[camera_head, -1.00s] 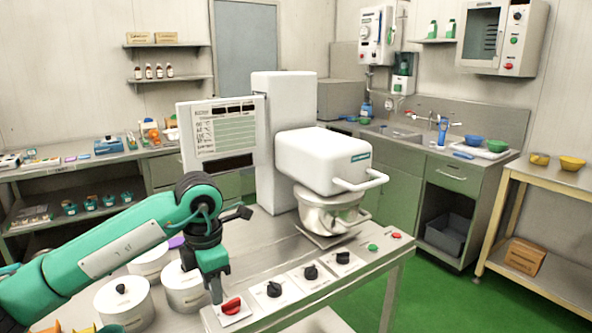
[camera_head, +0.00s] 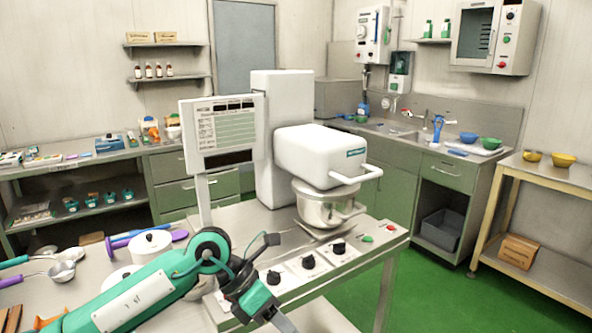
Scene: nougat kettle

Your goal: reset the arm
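My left arm comes in from the lower left, green and black. Its gripper (camera_head: 281,318) points down and to the right at the bottom edge, in front of the machine table's front side. Its fingertips are small and partly cut off, so I cannot tell whether it is open or shut. No held object shows. My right gripper is not in view. The white kettle machine (camera_head: 318,158) stands on the metal table, with its steel bowl (camera_head: 318,208) under the head.
Black knobs (camera_head: 308,262) line the table's front edge near my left wrist. White lidded pots (camera_head: 150,243), a purple-handled tool (camera_head: 128,235) and ladles (camera_head: 62,271) lie at left. A display panel (camera_head: 222,133) stands behind the arm. The green floor (camera_head: 425,290) at right is clear.

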